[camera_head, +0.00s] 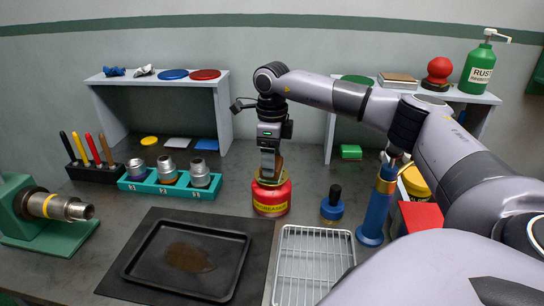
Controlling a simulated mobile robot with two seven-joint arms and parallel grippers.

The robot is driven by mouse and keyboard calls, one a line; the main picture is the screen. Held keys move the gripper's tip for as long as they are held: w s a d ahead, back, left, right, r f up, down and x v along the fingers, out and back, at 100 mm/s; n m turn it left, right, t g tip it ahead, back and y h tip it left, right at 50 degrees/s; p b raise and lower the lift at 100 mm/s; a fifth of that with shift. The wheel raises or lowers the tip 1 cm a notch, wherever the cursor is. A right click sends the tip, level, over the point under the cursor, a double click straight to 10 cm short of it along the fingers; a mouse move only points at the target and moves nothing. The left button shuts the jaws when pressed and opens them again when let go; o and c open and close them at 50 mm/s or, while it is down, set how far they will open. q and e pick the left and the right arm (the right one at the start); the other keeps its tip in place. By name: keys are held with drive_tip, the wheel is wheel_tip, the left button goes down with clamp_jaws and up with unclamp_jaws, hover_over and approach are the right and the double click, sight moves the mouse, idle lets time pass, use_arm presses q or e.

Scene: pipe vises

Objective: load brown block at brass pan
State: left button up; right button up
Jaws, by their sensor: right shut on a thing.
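The red can (271,200) with a yellow label stands on the bench near the middle. The brass pan (257,181) forms its top, and its rim shows around my gripper. My right gripper (270,172) points down into the pan from above. It is shut on the brown block (279,163), of which only a small brown part shows beside the fingers. The fingers hide most of the block, so I cannot tell whether it touches the pan floor. My left gripper is not in view.
A black tray (140,262) with a brown stain lies in front on a dark mat. A wire rack (313,262) lies to its right. A blue knobbed piece (332,204) and a tall blue cylinder (376,212) stand right of the can. A teal socket holder (170,188) is left.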

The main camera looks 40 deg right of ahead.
idle(0.3)
wheel_tip(320, 180, up, 3)
drive_tip(key=p, duration=0.2)
drive_tip(key=shift+f+p, duration=0.1)
drive_tip(key=shift+p, duration=0.2)
drive_tip(key=shift+r, duration=2.1)
